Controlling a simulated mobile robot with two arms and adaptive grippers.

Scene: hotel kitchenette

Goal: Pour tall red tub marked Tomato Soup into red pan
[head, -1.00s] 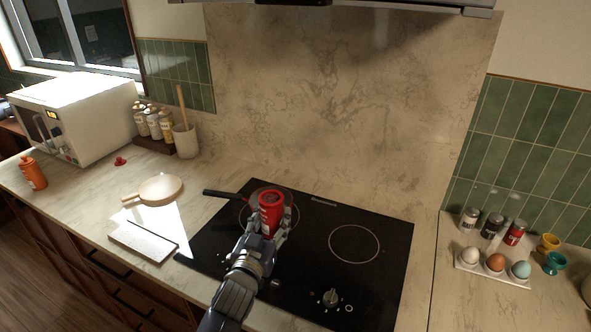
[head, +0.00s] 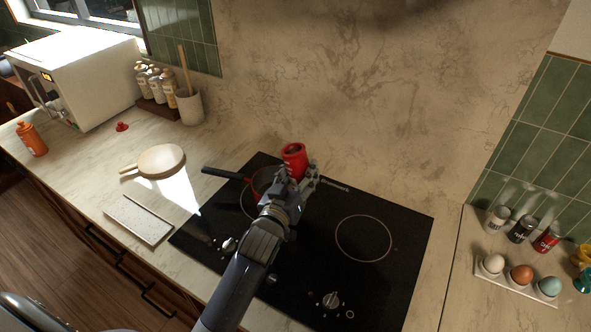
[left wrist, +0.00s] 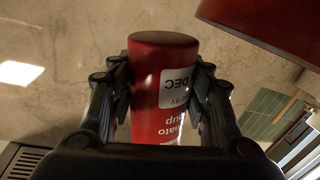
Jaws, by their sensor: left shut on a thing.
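The tall red tub (head: 295,160) is in my left gripper (head: 302,180), raised over the rear left of the hob. It looks close to upright, with its dark round top end showing. In the left wrist view the red tub (left wrist: 165,85) stands between both fingers, with its white label and "Tomato Soup" lettering upside down. The red pan (head: 257,190) sits on the rear left burner, its black handle pointing left; my gripper and arm hide much of it. A red curved side, seemingly the pan (left wrist: 265,28), shows at the upper right of the wrist view. My right gripper is out of view.
The black hob (head: 390,225) has a free right burner. To its left are a round wooden board (head: 162,158), a flat pale board (head: 138,220) and a utensil crock (head: 190,107). An egg tray (head: 517,278) and small shakers (head: 521,229) stand at the right.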

